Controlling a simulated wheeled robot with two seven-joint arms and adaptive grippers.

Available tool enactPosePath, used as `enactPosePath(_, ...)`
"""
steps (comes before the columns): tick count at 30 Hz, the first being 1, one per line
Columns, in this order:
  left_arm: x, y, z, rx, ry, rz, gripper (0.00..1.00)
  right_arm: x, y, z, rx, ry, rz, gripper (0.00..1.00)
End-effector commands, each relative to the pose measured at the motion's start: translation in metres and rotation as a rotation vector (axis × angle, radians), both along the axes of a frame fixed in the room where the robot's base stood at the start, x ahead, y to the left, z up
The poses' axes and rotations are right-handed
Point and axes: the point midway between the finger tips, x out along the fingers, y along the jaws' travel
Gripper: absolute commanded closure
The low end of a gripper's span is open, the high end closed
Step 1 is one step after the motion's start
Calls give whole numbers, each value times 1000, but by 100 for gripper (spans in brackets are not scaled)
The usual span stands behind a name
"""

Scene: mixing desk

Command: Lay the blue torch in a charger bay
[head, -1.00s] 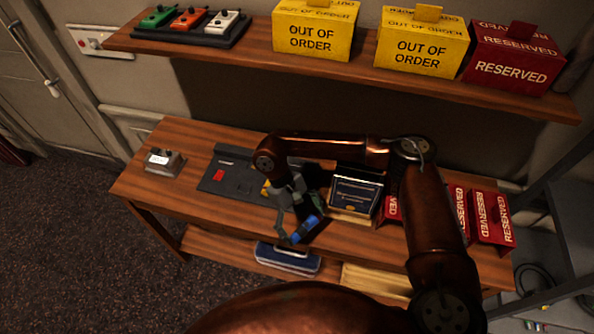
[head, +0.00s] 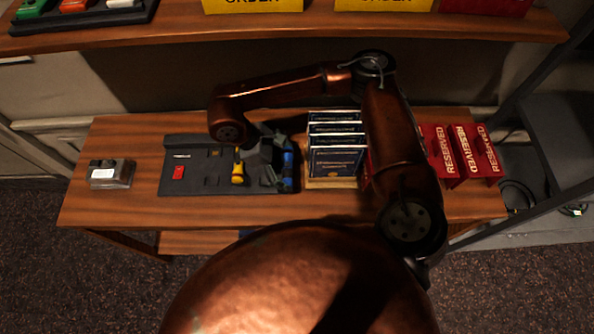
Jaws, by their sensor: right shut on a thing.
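The blue torch (head: 288,165) is in my right gripper (head: 283,174), upright in the picture at the right end of the dark charger (head: 208,188). Whether it touches the charger's surface or hangs just above it, I cannot tell. A yellow torch (head: 238,170) lies in the charger left of the gripper. A small red item (head: 178,173) is at the charger's left part. The gripper and its wrist hide part of the charger's right side. My left gripper is out of view.
A rack of dark-blue cards (head: 335,163) stands close to the right of the torch. Red RESERVED signs (head: 460,150) stand at the desk's right end. A small grey box (head: 110,173) sits at the left. A shelf (head: 300,27) with yellow signs runs above the desk.

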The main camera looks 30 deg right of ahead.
Motion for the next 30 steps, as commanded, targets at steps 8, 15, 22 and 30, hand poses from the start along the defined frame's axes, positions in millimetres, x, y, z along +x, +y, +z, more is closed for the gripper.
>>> enactPosePath(8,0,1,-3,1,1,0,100,-2,-29,-42,0,11,-3,35)
enactPosePath(15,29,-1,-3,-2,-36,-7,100,-4,-36,-64,1,14,-2,35)
enactPosePath(22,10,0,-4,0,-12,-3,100,-2,-36,-82,1,10,-3,35)
enactPosePath(30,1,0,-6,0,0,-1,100,-2,-36,-84,1,9,-1,35)
